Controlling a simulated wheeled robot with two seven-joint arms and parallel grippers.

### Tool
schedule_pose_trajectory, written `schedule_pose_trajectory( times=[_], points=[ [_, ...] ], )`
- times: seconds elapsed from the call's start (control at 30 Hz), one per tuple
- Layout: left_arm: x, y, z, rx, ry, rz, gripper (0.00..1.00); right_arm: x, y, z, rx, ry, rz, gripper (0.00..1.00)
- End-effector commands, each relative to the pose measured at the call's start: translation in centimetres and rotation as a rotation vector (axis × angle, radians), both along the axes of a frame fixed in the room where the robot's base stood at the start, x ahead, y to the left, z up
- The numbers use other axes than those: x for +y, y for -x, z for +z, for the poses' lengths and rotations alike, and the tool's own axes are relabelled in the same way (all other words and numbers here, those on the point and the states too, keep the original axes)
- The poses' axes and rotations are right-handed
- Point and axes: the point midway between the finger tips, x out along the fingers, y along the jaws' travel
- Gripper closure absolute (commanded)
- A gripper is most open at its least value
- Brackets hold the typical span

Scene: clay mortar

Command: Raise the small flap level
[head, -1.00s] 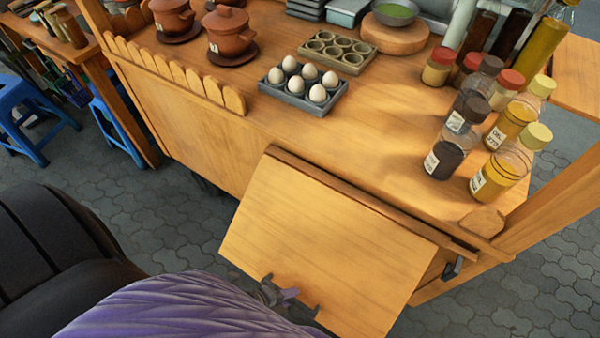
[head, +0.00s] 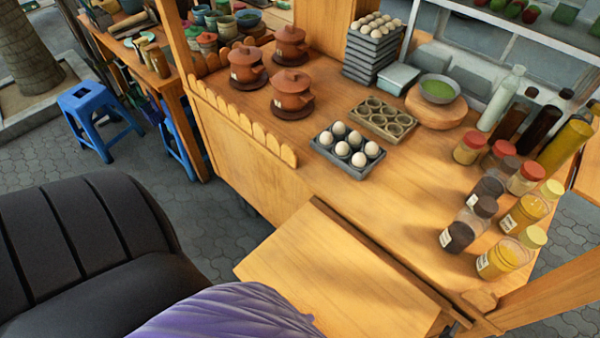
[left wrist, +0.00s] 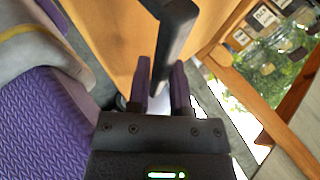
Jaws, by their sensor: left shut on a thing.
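The small flap (head: 325,267) is a light wooden panel hinged along the near edge of the wooden cart's counter. It extends outward from the counter and looks close to level, though its outer edge is partly hidden by my purple arm. In the left wrist view, my left gripper (left wrist: 160,77) has its purple fingers shut on a dark handle (left wrist: 172,40) beside the wooden panel (left wrist: 108,35). In the head view, my left gripper and the handle are hidden. My right gripper is in neither view.
The counter (head: 405,225) holds an egg tray (head: 347,166), an empty mould tray (head: 388,117), clay pots (head: 291,90) and several jars (head: 505,256) near its right end. A wooden post (head: 545,292) stands right of the flap. Blue stools (head: 88,105) stand at the left on paving.

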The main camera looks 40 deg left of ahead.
Motion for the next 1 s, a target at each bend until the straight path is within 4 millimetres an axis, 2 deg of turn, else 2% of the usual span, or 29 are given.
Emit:
schedule_pose_trajectory(
  times=[0.03,0.5,0.53,0.63,0.67,0.87,1.0],
  points=[
    [0.0,-0.6,0.5,-0.014,0.003,0.001,1.00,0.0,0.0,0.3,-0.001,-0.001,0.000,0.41],
    [0.0,-0.8,0.7,-0.018,0.005,0.003,1.00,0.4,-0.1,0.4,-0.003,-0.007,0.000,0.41],
    [0.0,-0.8,0.7,-0.018,0.005,0.003,0.68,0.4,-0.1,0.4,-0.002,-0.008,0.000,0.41],
    [0.0,-0.7,0.7,-0.016,0.005,0.003,0.47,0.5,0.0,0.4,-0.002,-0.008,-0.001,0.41],
    [0.0,-0.7,0.6,-0.015,0.005,0.003,0.44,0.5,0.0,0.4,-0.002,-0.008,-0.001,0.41],
    [0.0,-0.5,0.5,-0.010,0.002,0.002,0.44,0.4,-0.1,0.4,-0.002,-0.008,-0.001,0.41],
    [0.5,0.3,1.4,-0.008,0.002,0.002,0.44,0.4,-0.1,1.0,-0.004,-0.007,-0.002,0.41]
  ],
)
